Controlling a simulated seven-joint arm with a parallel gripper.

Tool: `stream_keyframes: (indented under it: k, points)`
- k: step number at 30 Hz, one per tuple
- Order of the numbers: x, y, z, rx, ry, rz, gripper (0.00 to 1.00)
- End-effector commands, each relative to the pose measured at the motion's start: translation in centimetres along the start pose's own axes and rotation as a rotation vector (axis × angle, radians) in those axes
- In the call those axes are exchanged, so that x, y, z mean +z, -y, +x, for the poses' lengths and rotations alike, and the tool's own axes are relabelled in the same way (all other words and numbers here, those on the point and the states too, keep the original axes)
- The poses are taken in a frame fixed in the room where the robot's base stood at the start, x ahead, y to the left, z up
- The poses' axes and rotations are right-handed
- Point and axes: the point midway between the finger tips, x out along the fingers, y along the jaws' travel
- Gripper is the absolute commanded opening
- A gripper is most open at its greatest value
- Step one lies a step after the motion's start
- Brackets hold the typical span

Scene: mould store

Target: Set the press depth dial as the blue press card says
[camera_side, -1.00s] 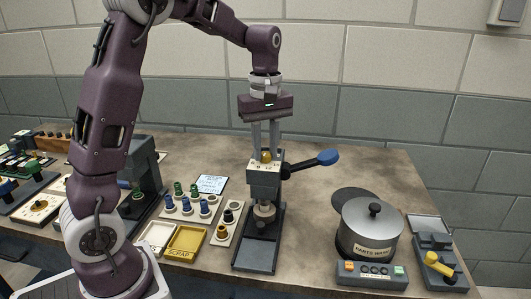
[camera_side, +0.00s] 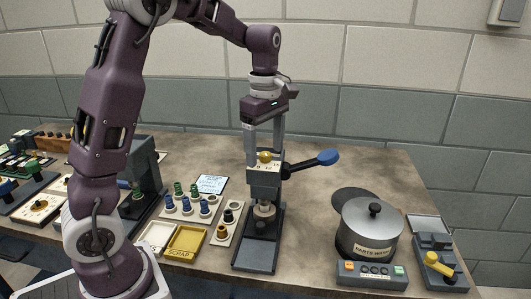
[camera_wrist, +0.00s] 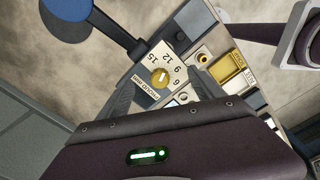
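The press (camera_side: 264,177) stands mid-bench with a blue-ended lever. A brass dial knob (camera_side: 265,157) sits on its top; the wrist view shows the same knob (camera_wrist: 162,77) on a pale plate marked 6, 9, 12 and 15. A pointer line on the knob is too small to read surely. My gripper (camera_side: 265,152) points down over the press top, its two fingers wide apart, one on each side of the knob, with gaps between. It is open and holds nothing. The pale blue press card (camera_side: 211,184) lies left of the press; its writing is too small to read.
The blue-ended lever (camera_side: 327,157) sticks out right of the press. Left stand a peg rack (camera_side: 222,236) and a yellow scrap tray (camera_side: 187,240). Right are a parts-wash pot (camera_side: 371,230) and a yellow-handled switch box (camera_side: 438,263). Bench between press and pot is clear.

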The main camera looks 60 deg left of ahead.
Motion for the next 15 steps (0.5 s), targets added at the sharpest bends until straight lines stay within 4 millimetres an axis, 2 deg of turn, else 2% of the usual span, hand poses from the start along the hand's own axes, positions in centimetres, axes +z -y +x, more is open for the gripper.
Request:
stream_keyframes:
  k: [12, 15]
  points:
    - [0.01, 0.01, 0.0, -0.001, 0.0, 0.002, 0.76]
    - [0.02, -0.05, -0.61, 0.001, 0.0, 0.002, 0.76]
